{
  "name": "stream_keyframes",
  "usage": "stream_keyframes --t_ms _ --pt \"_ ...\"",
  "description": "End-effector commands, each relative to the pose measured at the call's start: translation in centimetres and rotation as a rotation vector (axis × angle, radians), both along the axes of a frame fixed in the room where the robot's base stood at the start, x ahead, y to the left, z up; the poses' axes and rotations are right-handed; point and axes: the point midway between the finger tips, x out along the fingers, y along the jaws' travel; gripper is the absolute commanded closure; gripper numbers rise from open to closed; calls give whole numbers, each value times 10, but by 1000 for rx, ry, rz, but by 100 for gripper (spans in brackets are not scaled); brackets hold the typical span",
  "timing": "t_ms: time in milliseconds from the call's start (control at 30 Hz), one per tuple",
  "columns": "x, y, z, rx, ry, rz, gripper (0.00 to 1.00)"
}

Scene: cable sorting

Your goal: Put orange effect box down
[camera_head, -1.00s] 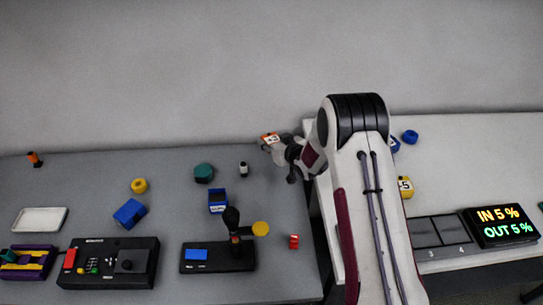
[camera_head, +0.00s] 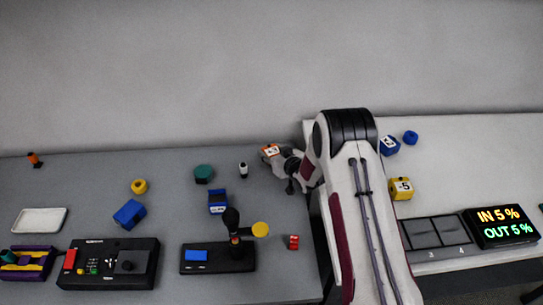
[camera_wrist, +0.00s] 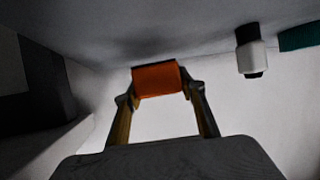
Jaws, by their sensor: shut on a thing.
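The orange effect box (camera_head: 270,151) has a white label on top. It is at the back right of the grey left table, and my gripper (camera_head: 281,157) is shut on it. In the wrist view the orange box (camera_wrist: 157,80) sits between the two fingertips of my gripper (camera_wrist: 160,87). A dark shadow lies just behind the box on the grey surface. I cannot tell whether the box touches the table.
A small white-and-black cylinder (camera_head: 243,170) and a teal round piece (camera_head: 203,174) stand to the left of the box. A blue container (camera_head: 218,203) and a joystick panel (camera_head: 215,259) are nearer. The white right table (camera_head: 460,160) holds a yellow box (camera_head: 401,188) and a blue box (camera_head: 389,145).

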Motion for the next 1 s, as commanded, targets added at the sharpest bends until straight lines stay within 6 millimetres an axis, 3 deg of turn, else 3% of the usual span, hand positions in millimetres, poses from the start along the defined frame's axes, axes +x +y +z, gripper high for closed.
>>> stream_keyframes --t_ms 200,700,733,800,1000 --pt "0 0 -16 0 -2 0 85" --pt "0 0 -20 0 -1 0 85" --pt "0 0 -21 -1 0 0 58" --pt "0 0 -20 -1 0 0 43" --pt "0 0 -20 -1 0 0 43"
